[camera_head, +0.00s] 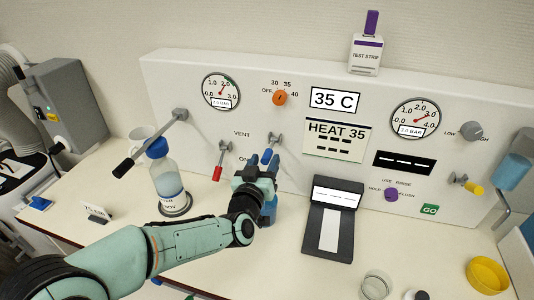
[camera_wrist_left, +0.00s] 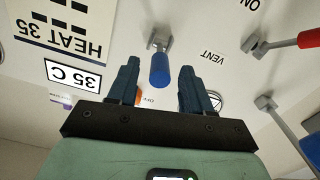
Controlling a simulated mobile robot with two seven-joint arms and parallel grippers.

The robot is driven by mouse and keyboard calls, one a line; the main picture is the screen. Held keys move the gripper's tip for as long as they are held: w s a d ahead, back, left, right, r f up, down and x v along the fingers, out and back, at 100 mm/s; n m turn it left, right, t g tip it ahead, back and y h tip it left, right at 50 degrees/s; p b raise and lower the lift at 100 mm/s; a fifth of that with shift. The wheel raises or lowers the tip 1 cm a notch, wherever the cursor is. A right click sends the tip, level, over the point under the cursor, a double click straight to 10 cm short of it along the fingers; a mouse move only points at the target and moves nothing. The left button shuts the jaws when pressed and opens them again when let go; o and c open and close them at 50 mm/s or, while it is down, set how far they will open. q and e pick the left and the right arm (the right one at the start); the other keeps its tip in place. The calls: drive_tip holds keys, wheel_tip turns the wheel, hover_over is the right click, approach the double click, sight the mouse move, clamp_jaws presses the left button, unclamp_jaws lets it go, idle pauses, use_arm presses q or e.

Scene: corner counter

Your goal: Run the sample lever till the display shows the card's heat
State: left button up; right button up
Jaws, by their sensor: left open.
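The display (camera_head: 335,100) on the white panel reads 35 C; it also shows upside down in the left wrist view (camera_wrist_left: 75,76). The card (camera_head: 337,140) below it reads HEAT 35. A small lever with a blue handle (camera_wrist_left: 160,68) sticks out of the panel. My left gripper (camera_head: 266,158) is open in front of this lever. In the left wrist view its two dark blue fingers (camera_wrist_left: 159,85) stand apart on either side of the handle, with gaps visible. I cannot read a sample label on any lever. My right gripper is not in view.
A red-handled lever (camera_head: 217,170) and a long black-handled lever (camera_head: 135,160) are to the left. The orange knob (camera_head: 280,98) is above the gripper. A black device (camera_head: 329,232) lies on the counter to the right.

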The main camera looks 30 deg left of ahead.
sight(270, 151)
use_arm(q)
drive_tip(key=shift+x, duration=1.5)
clamp_jaws()
drive_tip(key=shift+p, duration=0.3)
